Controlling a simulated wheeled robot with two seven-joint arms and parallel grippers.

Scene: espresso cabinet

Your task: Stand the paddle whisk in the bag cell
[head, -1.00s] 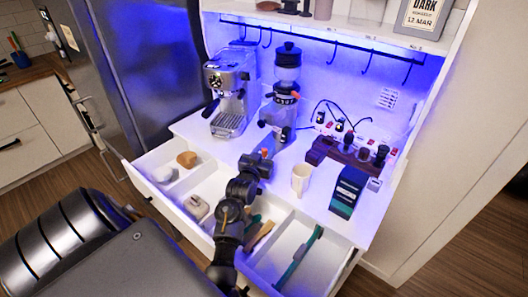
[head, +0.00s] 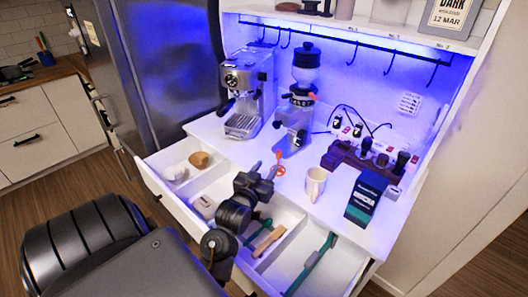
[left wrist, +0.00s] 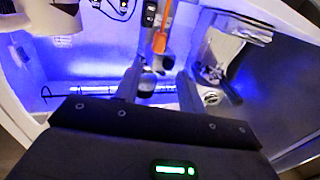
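An orange paddle-shaped thing, which looks like the paddle whisk (head: 279,156), shows just beyond my left gripper, in front of the grinder. It also shows in the left wrist view (left wrist: 160,40), in line with the gap between my fingers. My left gripper (head: 266,177) is over the near edge of the counter, above the drawer. In the left wrist view its two fingers (left wrist: 159,78) stand apart and I see nothing clamped between them. The drawer's right cell (head: 287,262) holds a long teal tool (head: 313,262). Which cell is the bag cell I cannot tell. My right gripper is not in view.
On the counter stand an espresso machine (head: 245,92), a grinder (head: 295,120), a white mug (head: 316,184), a dark teal bag (head: 366,198) and a wooden rack (head: 350,160). The open drawer's other cells hold a wooden piece (head: 268,241) and small items.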

